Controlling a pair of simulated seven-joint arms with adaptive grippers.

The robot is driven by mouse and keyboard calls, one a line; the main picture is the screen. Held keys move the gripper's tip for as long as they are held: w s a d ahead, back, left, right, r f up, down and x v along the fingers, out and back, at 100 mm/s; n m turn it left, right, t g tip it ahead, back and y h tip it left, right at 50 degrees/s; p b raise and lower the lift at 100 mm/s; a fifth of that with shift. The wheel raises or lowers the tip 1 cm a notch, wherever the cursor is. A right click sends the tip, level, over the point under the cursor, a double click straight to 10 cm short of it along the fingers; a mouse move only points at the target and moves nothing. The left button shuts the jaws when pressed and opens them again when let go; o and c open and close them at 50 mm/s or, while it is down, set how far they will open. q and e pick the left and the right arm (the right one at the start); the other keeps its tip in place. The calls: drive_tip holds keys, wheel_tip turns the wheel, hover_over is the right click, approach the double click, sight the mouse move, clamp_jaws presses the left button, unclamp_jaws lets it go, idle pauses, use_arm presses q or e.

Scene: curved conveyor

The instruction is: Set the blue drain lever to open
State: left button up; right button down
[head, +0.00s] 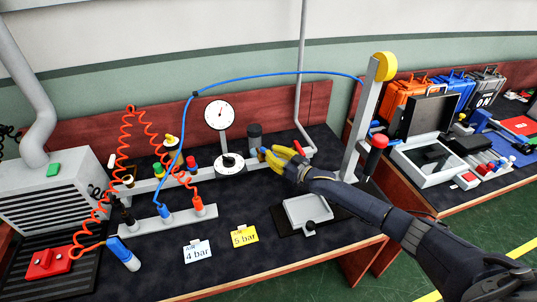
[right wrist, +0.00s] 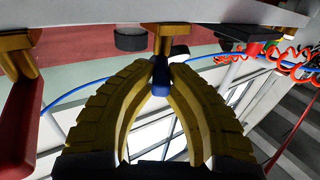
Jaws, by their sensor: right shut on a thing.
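The blue drain lever (head: 261,150) shows as a small blue piece at the tips of my right gripper (head: 270,153), by the grey manifold rail. In the right wrist view, the blue lever (right wrist: 160,76) sits between the yellow fingertips of my right gripper (right wrist: 161,73), below a brass-coloured valve body (right wrist: 164,38). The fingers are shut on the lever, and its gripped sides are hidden. The lever's exact angle in the head view is hard to tell because the fingers cover much of it. My left gripper is not in view.
A round gauge (head: 219,114) stands left of my gripper, with a dark cylinder (head: 255,135) nearby. A grey post (head: 366,115) stands to the right. A red lever (right wrist: 20,118) is beside the fingers. Red coiled hoses hang at left; bench front is partly clear.

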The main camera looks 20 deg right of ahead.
drive_tip(key=shift+r, duration=0.15)
drive_tip(key=c, duration=1.4)
unclamp_jaws()
drive_tip(key=shift+o, duration=0.2)
drive_tip(key=v, duration=1.2)
drive_tip(key=shift+a, duration=0.1)
